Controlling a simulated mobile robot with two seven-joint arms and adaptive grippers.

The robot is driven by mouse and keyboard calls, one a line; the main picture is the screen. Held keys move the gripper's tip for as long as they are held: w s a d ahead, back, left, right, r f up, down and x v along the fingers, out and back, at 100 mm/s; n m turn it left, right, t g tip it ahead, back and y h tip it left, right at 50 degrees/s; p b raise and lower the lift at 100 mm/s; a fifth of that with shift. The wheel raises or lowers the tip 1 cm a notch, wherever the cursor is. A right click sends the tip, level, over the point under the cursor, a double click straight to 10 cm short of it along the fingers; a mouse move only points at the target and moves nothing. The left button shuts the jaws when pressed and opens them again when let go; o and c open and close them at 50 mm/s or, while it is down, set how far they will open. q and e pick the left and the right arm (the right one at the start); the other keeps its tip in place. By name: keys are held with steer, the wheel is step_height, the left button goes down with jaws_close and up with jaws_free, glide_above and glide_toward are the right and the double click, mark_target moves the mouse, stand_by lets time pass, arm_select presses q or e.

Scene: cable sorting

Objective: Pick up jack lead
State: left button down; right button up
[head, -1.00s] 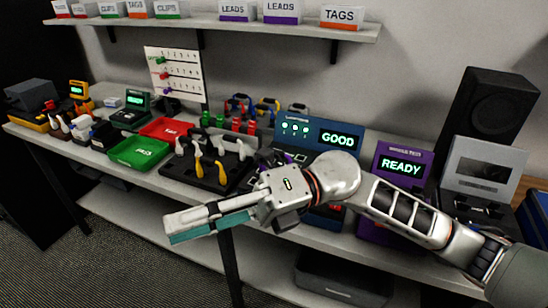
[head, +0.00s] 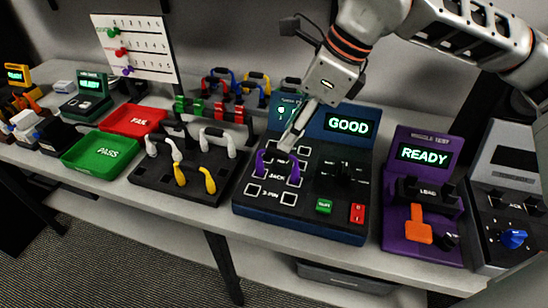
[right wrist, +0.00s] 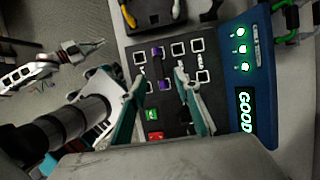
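The purple jack lead (head: 278,155) stands as an arch in the JACK sockets of the blue tester (head: 265,223), whose screen reads GOOD. Its purple ends also show in the right wrist view (right wrist: 165,86). My right gripper (head: 287,142) is above the tester, close to the lead. In the right wrist view my right gripper (right wrist: 158,84) has its teal-padded fingers spread apart, with the lead between and beyond them; contact is not visible. My left gripper (right wrist: 97,45) shows small at the upper left of that view, away from the tester; its opening is unclear.
A black holder (head: 150,178) with white and yellow leads stands left of the tester. Green PASS (head: 95,158) and red FAIL (head: 143,116) trays lie farther left. A purple READY tester (head: 405,240) stands on the right. A rack of coloured leads (head: 215,110) is behind.

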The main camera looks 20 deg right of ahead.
mark_target(279, 151)
steer(key=shift+x, duration=1.25)
steer(key=x, duration=0.5)
steer(key=shift+a, duration=0.1)
steer(key=shift+r, duration=0.1)
jaws_close()
